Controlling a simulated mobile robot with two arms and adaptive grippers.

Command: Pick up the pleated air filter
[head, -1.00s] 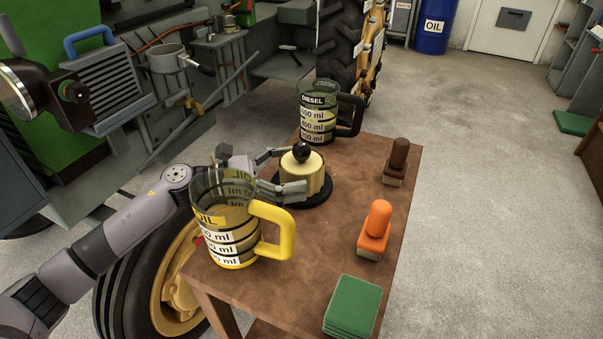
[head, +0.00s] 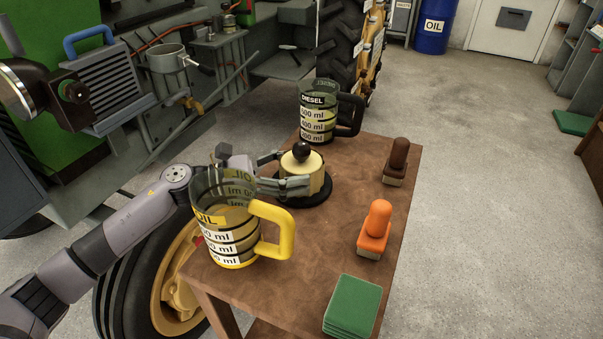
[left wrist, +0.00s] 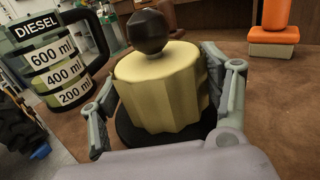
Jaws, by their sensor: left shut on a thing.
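The pleated air filter is a pale yellow, ridged cylinder (head: 297,186) with a round black knob on top. It stands upright on a round black base (head: 318,198) on the brown table. My left gripper (head: 290,182) reaches in from the left, with its fingers around the filter's sides. In the left wrist view the filter (left wrist: 160,90) sits between the two fingers, and the gripper (left wrist: 165,105) is shut on it. Part of its lower side is hidden by the gripper. My right gripper is not in view.
A yellow-handled oil jug (head: 232,235) stands close in front of my left gripper. A dark diesel jug (head: 317,115) is behind the filter. An orange-handled brush (head: 376,228), a brown-handled brush (head: 397,160) and green pads (head: 352,305) are along the right side of the table.

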